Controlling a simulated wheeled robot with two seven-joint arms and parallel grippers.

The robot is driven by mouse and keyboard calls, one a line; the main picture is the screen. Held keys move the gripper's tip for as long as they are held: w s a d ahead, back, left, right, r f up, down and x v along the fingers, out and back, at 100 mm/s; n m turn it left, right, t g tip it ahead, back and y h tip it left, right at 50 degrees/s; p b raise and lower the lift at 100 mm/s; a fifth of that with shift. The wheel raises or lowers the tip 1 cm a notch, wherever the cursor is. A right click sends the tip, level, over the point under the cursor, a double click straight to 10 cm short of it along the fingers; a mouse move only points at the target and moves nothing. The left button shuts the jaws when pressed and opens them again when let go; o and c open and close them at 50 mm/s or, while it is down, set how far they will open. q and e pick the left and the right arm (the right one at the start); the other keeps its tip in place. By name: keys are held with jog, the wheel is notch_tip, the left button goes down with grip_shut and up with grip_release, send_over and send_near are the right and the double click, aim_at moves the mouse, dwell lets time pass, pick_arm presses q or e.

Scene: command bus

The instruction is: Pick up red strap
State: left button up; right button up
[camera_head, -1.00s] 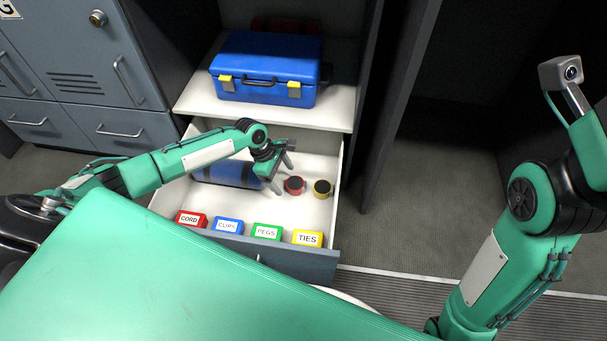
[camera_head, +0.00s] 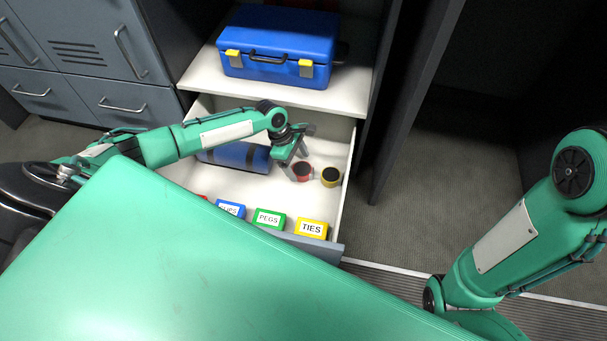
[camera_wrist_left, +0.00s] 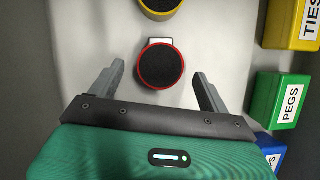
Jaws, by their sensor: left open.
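The red strap (camera_head: 302,172) is a small coiled roll with a dark top, lying in the open white drawer. It also shows in the left wrist view (camera_wrist_left: 161,66), as a red-rimmed dark disc with a pale tab at its far side. My left gripper (camera_head: 293,160) is over the drawer, just beside the red strap in the head view. In the left wrist view its two fingers (camera_wrist_left: 162,82) are spread apart, with the strap ahead of and between them. Nothing is held. My right arm is at the right, but its gripper is out of view.
A yellow strap (camera_head: 330,177) lies close by on the right. A blue cylinder (camera_head: 235,157) lies at the drawer's left. Labelled boxes, including PEGS (camera_head: 269,219) and TIES (camera_head: 312,229), line the drawer's front. A blue case (camera_head: 275,42) sits on the shelf above.

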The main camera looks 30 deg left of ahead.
aim_at(302, 169)
pick_arm(q)
jog(key=b+x, duration=0.1)
jog(key=x, duration=0.1)
jog(key=shift+d+f+b, duration=0.15)
jog(key=shift+f+b, duration=0.05)
jog(key=shift+b, duration=0.15)
jog(key=shift+d+f, duration=0.2)
jog(key=shift+f, duration=0.1)
jog(key=c, duration=1.1)
jog(key=shift+r, duration=0.15)
